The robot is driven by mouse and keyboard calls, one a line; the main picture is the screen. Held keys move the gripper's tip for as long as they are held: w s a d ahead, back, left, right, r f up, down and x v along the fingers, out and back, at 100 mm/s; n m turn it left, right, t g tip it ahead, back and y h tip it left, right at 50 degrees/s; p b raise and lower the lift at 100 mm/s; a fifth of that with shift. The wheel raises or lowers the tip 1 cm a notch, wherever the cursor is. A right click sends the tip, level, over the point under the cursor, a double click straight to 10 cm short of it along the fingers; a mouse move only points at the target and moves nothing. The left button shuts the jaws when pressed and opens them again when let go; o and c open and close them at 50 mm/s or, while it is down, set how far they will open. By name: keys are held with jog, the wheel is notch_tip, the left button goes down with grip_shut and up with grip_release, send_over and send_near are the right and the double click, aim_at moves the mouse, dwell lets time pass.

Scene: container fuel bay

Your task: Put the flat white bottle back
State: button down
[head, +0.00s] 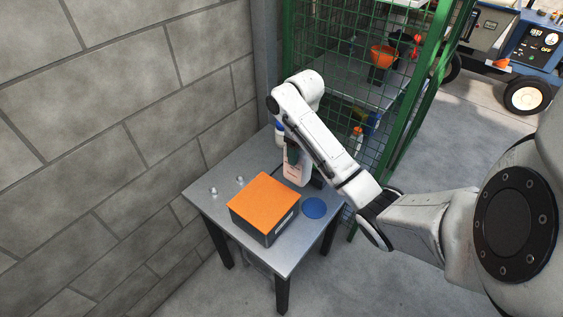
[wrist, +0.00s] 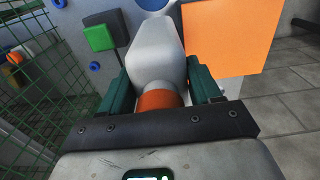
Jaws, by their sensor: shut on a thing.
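The flat white bottle (wrist: 155,45) with an orange cap is between the two green fingers of my gripper (wrist: 160,88) in the wrist view. The fingers are shut on it around the cap end, and its white body points away from the wrist. In the head view the bottle (head: 294,170) shows a pinkish label below my gripper (head: 291,152), over the far right part of the grey table (head: 205,187). Whether its base touches the table cannot be told. My arm hides part of this area.
A dark box with an orange top (head: 265,200) stands mid-table, with a blue disc (head: 314,208) to its right. Small silver knobs (head: 239,180) are at the left. A green mesh cage (head: 335,75) rises behind the table; a block wall (head: 110,110) is at the left.

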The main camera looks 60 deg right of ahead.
jog(key=w+d+f+b, duration=0.3)
jog(key=w+f+b, duration=0.4)
jog(key=f, duration=0.3)
jog(key=shift+f+b, duration=0.3)
jog(key=shift+b, duration=0.35)
jog(key=shift+f, duration=0.15)
jog(key=shift+c, duration=1.1)
grip_release()
jog(key=shift+a, duration=0.1)
